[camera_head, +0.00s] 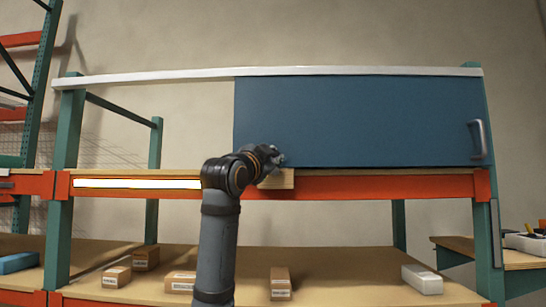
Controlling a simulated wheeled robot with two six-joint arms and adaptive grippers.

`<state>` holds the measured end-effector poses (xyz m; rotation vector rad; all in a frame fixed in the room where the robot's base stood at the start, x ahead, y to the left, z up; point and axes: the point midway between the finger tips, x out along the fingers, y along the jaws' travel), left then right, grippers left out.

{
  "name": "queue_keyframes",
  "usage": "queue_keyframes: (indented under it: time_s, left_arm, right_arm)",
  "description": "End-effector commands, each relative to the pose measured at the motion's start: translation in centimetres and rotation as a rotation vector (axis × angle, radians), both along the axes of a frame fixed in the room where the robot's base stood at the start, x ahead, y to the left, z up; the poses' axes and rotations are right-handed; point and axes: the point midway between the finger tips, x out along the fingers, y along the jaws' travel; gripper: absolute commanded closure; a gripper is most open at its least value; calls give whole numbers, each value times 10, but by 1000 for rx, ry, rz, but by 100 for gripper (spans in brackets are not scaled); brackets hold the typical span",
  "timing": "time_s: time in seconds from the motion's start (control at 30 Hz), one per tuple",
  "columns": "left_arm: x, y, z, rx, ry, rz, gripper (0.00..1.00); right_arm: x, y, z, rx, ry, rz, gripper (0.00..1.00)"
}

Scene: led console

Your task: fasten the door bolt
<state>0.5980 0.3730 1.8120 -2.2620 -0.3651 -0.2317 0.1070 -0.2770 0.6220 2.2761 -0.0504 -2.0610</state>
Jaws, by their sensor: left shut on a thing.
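A blue sliding door panel (370,120) covers the right part of the rack's upper bay. It has a grey bar handle (480,139) near its right edge. My left gripper (278,157) is at the door's lower left, in front of the panel and just above a small pale wooden block (277,180) on the orange beam. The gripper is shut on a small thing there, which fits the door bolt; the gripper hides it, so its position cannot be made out. My right gripper is not in view.
A bright lit strip (137,183) runs along the orange beam at left. The upper bay left of the door is open. Several cartons (280,281) and a white box (422,279) stand on the lower shelf (340,265). A side table (500,252) stands at right.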

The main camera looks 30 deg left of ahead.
Motion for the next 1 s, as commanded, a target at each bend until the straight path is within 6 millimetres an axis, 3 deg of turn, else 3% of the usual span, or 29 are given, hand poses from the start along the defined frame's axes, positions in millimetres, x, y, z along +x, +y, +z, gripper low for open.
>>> queue_keyframes:
  time_s: [0.1, 0.13, 0.3, 0.67, 1.0]
  left_arm:
    - [5, 0, -8, -5, 23, -3, 100]
    - [5, 0, -8, -5, 23, -3, 75]
    - [5, 0, -7, -4, 21, -2, 56]
    - [-6, -1, -7, -2, 15, 0, 56]
    - [-79, -15, -29, 0, 16, 3, 56]
  right_arm:
    - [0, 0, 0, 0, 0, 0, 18]
    - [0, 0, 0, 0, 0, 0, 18]
    - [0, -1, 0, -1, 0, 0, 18]
    - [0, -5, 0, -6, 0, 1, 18]
    - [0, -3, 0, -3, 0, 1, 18]
